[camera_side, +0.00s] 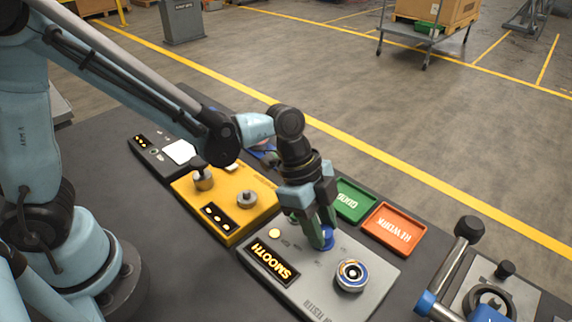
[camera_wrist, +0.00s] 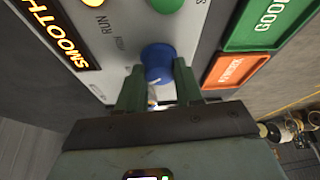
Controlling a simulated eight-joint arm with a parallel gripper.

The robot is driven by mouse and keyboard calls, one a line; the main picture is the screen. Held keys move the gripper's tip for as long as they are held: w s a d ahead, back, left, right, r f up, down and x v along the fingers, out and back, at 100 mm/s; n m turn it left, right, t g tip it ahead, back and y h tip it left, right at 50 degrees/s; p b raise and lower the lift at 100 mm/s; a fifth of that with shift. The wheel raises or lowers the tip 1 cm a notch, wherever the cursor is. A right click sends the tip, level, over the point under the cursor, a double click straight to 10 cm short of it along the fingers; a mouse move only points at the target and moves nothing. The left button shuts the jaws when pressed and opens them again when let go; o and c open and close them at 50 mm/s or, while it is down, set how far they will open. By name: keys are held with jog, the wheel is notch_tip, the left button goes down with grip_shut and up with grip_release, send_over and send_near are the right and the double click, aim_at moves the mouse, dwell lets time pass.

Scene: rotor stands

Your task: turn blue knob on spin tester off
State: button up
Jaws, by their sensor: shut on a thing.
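The spin tester (camera_side: 318,284) is a grey box with a lit display reading SMOOTH (camera_side: 274,262). Its blue knob (camera_side: 327,237) is mostly hidden by my fingers in the side view. In the wrist view the blue knob (camera_wrist: 157,60) sits between my two green fingers, near a RUN label. My gripper (camera_side: 322,240) points down at the panel and is shut on the knob; it also shows in the wrist view (camera_wrist: 159,82). A round rotor (camera_side: 351,274) sits on the tester, right of the knob. I cannot read the knob's setting clearly.
A green GOOD tray (camera_side: 350,209) and an orange REWORK tray (camera_side: 394,228) lie behind the tester. A yellow box (camera_side: 226,226) with metal parts stands at left. A grey fixture with a blue-and-black handle (camera_side: 462,250) stands at right. A green button (camera_wrist: 165,4) is near the knob.

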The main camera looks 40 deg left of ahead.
jog(key=shift+n, duration=0.3)
jog(key=n, duration=0.2)
jog(key=n+t, duration=0.1)
jog(key=n, duration=0.1)
jog(key=n+t+y, duration=0.1)
jog(key=n, duration=0.1)
jog(key=shift+s+d, duration=0.1)
jog(key=shift+s, duration=0.15)
jog(key=n, duration=0.2)
jog(key=n+t+y, duration=0.1)
jog(key=n, duration=0.1)
jog(key=shift+s+d+y, duration=0.1)
jog(key=shift+d+y, duration=0.05)
jog(key=shift+y, duration=0.15)
jog(key=shift+n+t+y, duration=0.3)
jog(key=shift+n+y, duration=0.3)
jog(key=shift+n, duration=1.1)
jog(key=o, duration=1)
jog(key=shift+o, duration=0.2)
jog(key=shift+r, duration=0.1)
jog(key=v, duration=1.2)
